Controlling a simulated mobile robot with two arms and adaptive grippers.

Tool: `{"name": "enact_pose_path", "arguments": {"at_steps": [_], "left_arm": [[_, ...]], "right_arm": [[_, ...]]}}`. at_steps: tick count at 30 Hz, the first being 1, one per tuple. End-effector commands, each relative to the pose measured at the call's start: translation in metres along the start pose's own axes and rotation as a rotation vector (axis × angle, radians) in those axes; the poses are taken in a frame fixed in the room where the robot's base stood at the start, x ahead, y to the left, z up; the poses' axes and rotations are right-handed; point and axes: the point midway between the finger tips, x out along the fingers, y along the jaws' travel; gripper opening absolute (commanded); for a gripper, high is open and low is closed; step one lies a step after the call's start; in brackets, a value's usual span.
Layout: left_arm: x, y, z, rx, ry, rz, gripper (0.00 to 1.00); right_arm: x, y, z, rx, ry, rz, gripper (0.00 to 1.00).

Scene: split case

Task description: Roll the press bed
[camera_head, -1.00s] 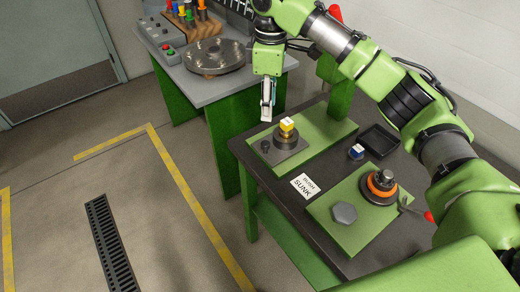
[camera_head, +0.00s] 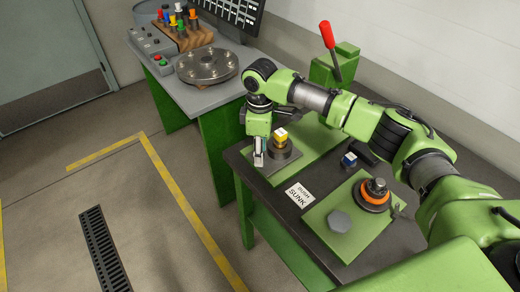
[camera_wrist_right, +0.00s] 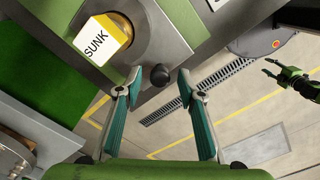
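The green press (camera_head: 335,66) with a red-tipped lever (camera_head: 327,35) stands at the back of the dark table. On its green base is a steel bed plate (camera_head: 279,160) carrying a round holder and a yellow block with a white face (camera_head: 281,134). The block reads SUNK in the right wrist view (camera_wrist_right: 98,38). A small black knob (camera_wrist_right: 160,75) stands at the plate's end. My right gripper (camera_wrist_right: 160,84) is open, its fingertips on either side of the knob; contact is unclear. It hides the knob in the head view (camera_head: 258,163). My left gripper (camera_wrist_right: 282,72) looks open, far from the table.
A green plate with an orange-ringed post (camera_head: 374,194) and grey hex piece (camera_head: 339,221) lies in front. A card (camera_head: 299,193) and blue block (camera_head: 349,160) lie nearby. A grey bench (camera_head: 205,94) with a round disc stands left. The floor beside the table is clear.

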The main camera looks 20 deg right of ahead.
Motion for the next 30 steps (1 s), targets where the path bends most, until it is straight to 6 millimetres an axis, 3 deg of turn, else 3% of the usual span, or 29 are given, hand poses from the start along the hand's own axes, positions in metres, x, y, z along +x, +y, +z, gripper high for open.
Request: {"name": "enact_pose_path", "arguments": {"at_steps": [6,10,11,17,24,30], "left_arm": [[0.000,-0.007,-0.016,0.001,0.023,-0.008,0.40],[0.000,-0.009,-0.018,0.000,0.027,-0.011,0.40],[0.000,-0.010,-0.018,-0.001,0.026,-0.011,0.40],[-0.003,-0.011,-0.016,-0.002,0.023,-0.013,0.40],[-0.018,-0.011,-0.011,-0.002,0.015,-0.013,0.40],[-0.018,-0.011,-0.009,-0.002,0.013,-0.013,0.40]], "right_arm": [[0.000,0.000,0.000,0.000,0.000,0.000,0.36],[0.000,0.000,0.000,0.000,0.000,0.000,0.02],[0.000,0.000,0.000,-0.001,0.000,0.000,0.00],[-0.001,0.004,0.003,0.002,0.000,-0.001,0.00],[-0.003,0.043,0.044,0.010,-0.002,-0.001,0.00],[-0.001,0.074,0.073,0.005,0.001,0.000,0.00]]}}
